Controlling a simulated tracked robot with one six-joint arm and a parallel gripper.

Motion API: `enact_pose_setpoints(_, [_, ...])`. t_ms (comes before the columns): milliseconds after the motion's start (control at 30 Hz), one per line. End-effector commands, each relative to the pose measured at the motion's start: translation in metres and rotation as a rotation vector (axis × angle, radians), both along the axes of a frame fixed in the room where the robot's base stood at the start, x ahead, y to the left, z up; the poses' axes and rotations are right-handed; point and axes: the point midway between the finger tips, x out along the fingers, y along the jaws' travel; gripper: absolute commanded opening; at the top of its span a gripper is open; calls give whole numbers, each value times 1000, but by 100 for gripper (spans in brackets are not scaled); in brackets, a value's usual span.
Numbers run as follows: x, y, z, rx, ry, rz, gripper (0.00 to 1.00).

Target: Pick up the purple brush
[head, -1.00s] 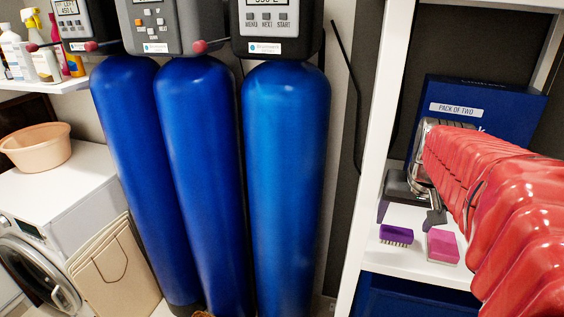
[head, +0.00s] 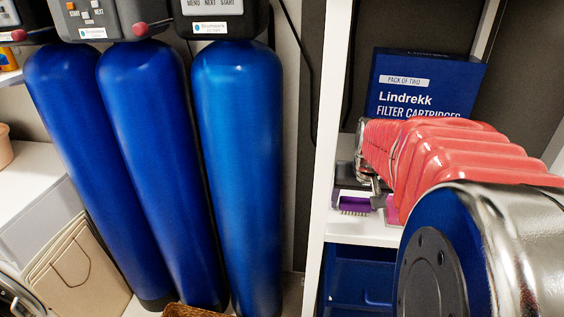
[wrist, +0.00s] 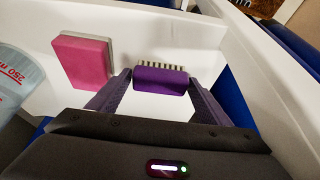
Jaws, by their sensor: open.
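The purple brush (head: 355,204) lies on the white shelf near its front edge, with its pale bristles showing along one side. In the wrist view the brush (wrist: 160,80) sits between and slightly beyond the fingertips of my open gripper (wrist: 158,82), bristles on the far side. I cannot tell whether either finger touches it. In the head view my gripper (head: 372,200) is just right of the brush, and my red-sleeved arm hides part of the shelf.
A pink sponge-like block (wrist: 82,60) lies left of the brush in the wrist view, beside a clear measuring cup (wrist: 18,95). A blue filter cartridge box (head: 425,85) stands behind. A white shelf upright (head: 325,150) and blue tanks (head: 238,170) are to the left.

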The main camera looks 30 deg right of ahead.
Motion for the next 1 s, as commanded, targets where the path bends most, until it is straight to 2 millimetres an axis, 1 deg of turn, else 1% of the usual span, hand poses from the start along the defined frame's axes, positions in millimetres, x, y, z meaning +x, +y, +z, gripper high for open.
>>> enact_pose_setpoints(567, [1,0,-1,0,-1,1,72])
enact_pose_setpoints(1000, [1,0,-1,-1,-1,1,41])
